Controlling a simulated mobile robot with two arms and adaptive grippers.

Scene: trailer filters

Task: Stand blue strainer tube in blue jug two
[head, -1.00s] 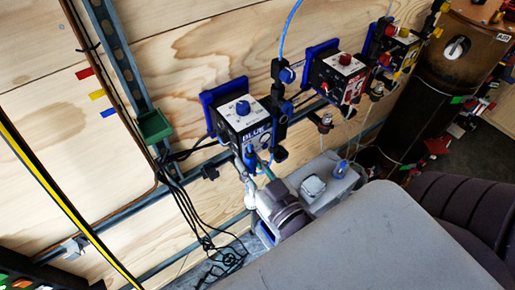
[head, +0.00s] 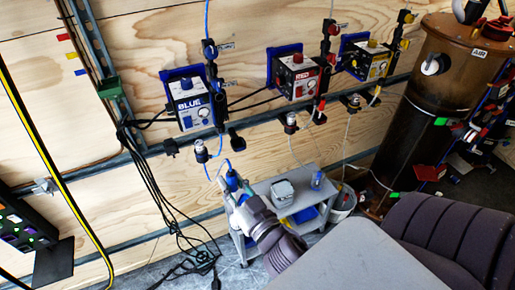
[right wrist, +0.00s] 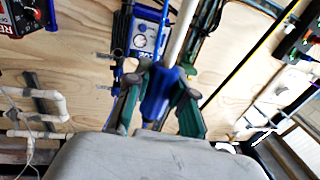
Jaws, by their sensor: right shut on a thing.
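The blue strainer tube (right wrist: 158,92) is held between the green-padded fingers of my right gripper (right wrist: 160,100), in the right wrist view. A pale tube (right wrist: 182,30) runs up from its blue body. In the head view my right gripper (head: 236,190) is shut on the blue strainer tube (head: 232,180), beside the left end of a grey cart. I cannot tell which container is blue jug two. A blue item (head: 318,180) stands on the cart's top at its right, and a blue object (head: 306,215) shows on the lower level. My left gripper is not in view.
A grey cart (head: 345,181) carries a pale box (head: 282,191). Blue (head: 190,105), red (head: 297,76) and yellow (head: 368,60) control units hang on the plywood wall. Black cables (head: 165,205) hang left of the cart. A brown cylinder (head: 432,105) stands at right.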

